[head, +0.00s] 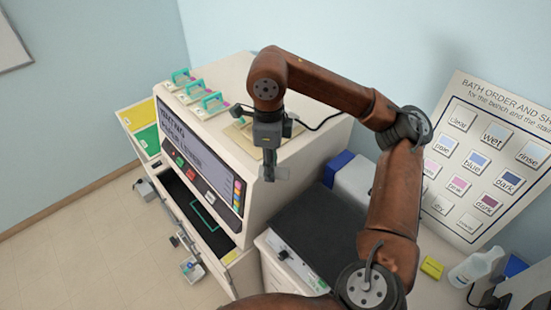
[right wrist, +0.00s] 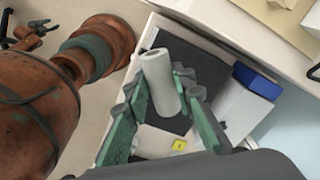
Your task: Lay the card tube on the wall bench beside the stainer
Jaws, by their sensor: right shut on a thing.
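The card tube (right wrist: 160,85) is a pale grey hollow roll in the right wrist view, its open end towards the top left. My right gripper (right wrist: 165,120) has its green-grey fingers on either side of the tube and is shut on it. In the head view my right gripper (head: 269,170) hangs pointing down by the front right edge of the stainer (head: 262,178), a large white machine with a dark screen. The tube is not clear in that view. The wall bench (head: 425,292) runs along the right, below the arm. My left gripper is not in view.
A black-topped device (head: 315,232) stands on the bench to the stainer's right, with a blue and white box (head: 345,175) behind it. A yellow block (head: 432,267) and a white bottle (head: 475,267) stand farther right. A sign board (head: 480,160) leans at the wall.

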